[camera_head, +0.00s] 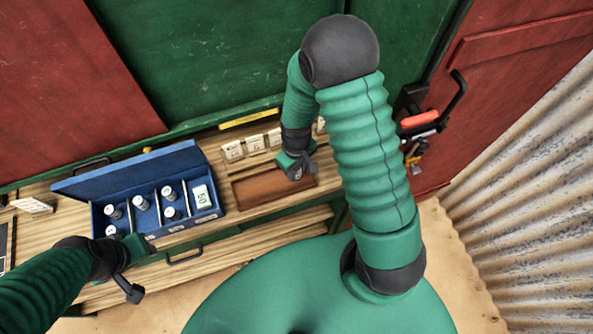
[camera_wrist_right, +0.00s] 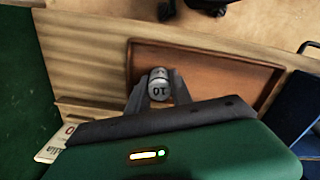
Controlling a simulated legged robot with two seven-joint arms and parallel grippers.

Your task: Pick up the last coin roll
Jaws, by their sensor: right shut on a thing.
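My right gripper (camera_head: 297,170) is over the right end of a shallow brown wooden tray (camera_head: 255,192). In the right wrist view, its fingers (camera_wrist_right: 158,92) are shut on a pale coin roll (camera_wrist_right: 159,86) marked 10, with the tray (camera_wrist_right: 215,72) behind it. I cannot tell whether the roll touches the tray. In the head view this roll is hidden by the gripper. Several other coin rolls (camera_head: 140,203) stand in the open blue box (camera_head: 212,190) on the left. My left gripper (camera_head: 143,247) is by the box's front edge; its fingers are not clear.
A pale block marked 50 (camera_head: 202,197) sits in the box's right compartment. Several small white cards (camera_head: 232,151) stand behind the tray. A red-handled tool (camera_head: 420,119) is at right. A drawer handle (camera_head: 184,257) shows below the wooden counter.

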